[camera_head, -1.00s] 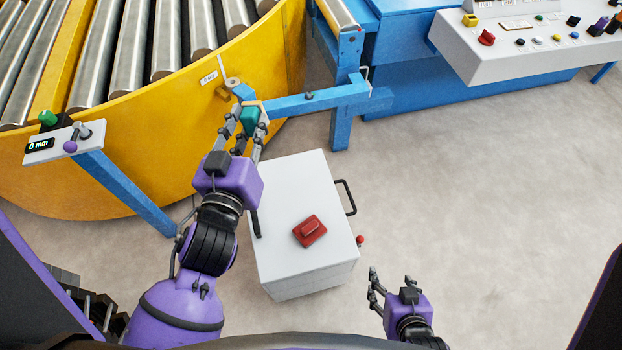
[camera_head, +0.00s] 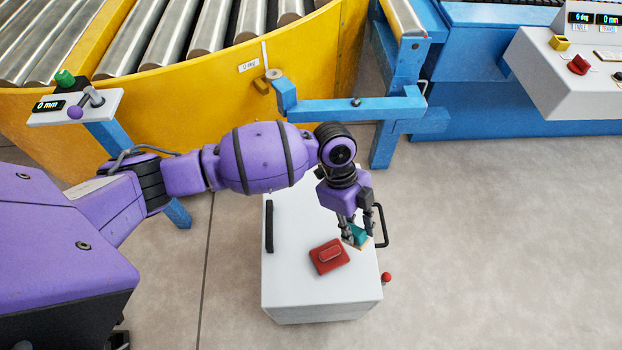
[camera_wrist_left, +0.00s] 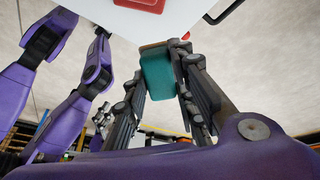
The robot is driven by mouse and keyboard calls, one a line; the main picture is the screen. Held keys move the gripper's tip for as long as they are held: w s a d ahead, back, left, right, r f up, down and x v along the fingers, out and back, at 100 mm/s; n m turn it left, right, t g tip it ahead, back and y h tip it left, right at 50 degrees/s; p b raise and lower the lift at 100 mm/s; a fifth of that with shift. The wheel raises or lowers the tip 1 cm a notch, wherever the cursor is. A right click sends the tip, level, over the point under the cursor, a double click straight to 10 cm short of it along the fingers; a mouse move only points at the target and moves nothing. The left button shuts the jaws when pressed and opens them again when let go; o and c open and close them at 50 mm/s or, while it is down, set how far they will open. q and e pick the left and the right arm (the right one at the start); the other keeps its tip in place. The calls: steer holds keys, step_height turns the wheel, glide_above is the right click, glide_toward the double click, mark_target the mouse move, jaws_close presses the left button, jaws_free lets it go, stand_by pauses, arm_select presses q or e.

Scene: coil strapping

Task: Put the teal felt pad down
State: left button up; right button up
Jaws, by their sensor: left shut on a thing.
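The teal felt pad (camera_head: 358,235) is a small teal block with a tan face. My left gripper (camera_head: 352,236) is shut on it, over the right part of the white cart top (camera_head: 290,285). In the left wrist view, the pad (camera_wrist_left: 158,75) sits between the two fingers of the left gripper (camera_wrist_left: 163,80), with its tan edge towards the cart. I cannot tell whether the pad touches the cart top. My right gripper is out of the head view; a small, unclear part of it seems to show in the left wrist view (camera_wrist_left: 101,117).
A red block with a raised grip (camera_head: 329,256) lies on the cart just left of the pad. The cart has a black side handle (camera_head: 381,226) and a red knob (camera_head: 386,278). A blue bracket arm (camera_head: 350,108) and the yellow roller table (camera_head: 230,95) stand behind. Front cart top is clear.

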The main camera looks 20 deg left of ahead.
arm_select(q)
steer(key=w+a+f+m+t+y+b, duration=0.1)
steer(key=a+f+m+y+b, duration=0.1)
steer(key=a+m, duration=0.3)
steer(key=w+a+f+m+t+y+b, duration=0.1)
steer(key=w+a+m+y, duration=0.1)
steer(key=a+m, duration=0.2)
steer(key=a, duration=0.3)
steer(key=shift+a+f+m+b, duration=0.2)
steer(key=shift+f+m+b, duration=0.15)
steer(key=shift+m+b, duration=0.05)
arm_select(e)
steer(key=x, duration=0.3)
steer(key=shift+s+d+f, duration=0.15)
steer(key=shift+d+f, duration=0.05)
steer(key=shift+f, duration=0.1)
arm_select(q)
steer(key=shift+w, duration=0.1)
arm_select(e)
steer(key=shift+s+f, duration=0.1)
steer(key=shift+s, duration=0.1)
